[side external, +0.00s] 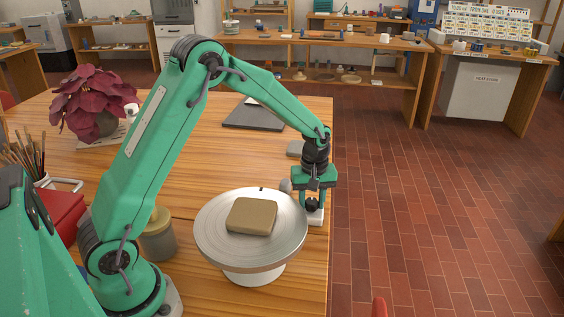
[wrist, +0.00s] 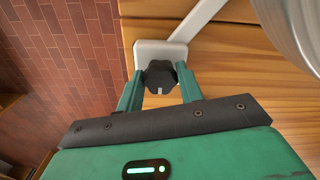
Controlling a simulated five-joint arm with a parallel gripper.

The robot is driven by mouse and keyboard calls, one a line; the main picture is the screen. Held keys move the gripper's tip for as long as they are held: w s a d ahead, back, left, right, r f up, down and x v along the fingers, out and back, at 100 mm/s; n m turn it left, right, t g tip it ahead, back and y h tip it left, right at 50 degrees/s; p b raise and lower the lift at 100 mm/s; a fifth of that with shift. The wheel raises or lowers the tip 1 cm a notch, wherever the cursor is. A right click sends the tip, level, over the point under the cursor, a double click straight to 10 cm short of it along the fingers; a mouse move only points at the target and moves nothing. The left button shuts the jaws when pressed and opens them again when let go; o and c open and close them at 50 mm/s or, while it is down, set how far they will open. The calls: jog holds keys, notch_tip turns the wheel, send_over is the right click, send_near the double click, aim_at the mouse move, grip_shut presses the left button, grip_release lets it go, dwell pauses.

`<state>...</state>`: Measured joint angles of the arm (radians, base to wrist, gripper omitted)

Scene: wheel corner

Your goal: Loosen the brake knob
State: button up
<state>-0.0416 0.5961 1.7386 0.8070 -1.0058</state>
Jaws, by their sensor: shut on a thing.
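The brake knob (wrist: 160,77) is black and lobed, with a white mark on its near face. It sits on a white block (wrist: 148,49) at the table's right edge, and a pale arm runs from the block toward the wheel. My gripper (wrist: 160,90) has its two green fingers on either side of the knob, shut on it. In the side external view my gripper (side external: 313,203) points down just right of the wheel, over the white block (side external: 316,216). The knob shows there only as a small dark shape between the fingers.
The silver wheel (side external: 215,245) stands left of my gripper with a tan clay slab (side external: 252,216) on it. A lidded jar (side external: 158,240) and a red-leaved plant (side external: 92,100) stand farther left. The table edge and brick floor (side external: 430,220) lie to the right.

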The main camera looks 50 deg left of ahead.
aim_at(311, 202)
jog(key=shift+f, duration=0.15)
jog(key=o, duration=1)
jog(key=shift+r, duration=4)
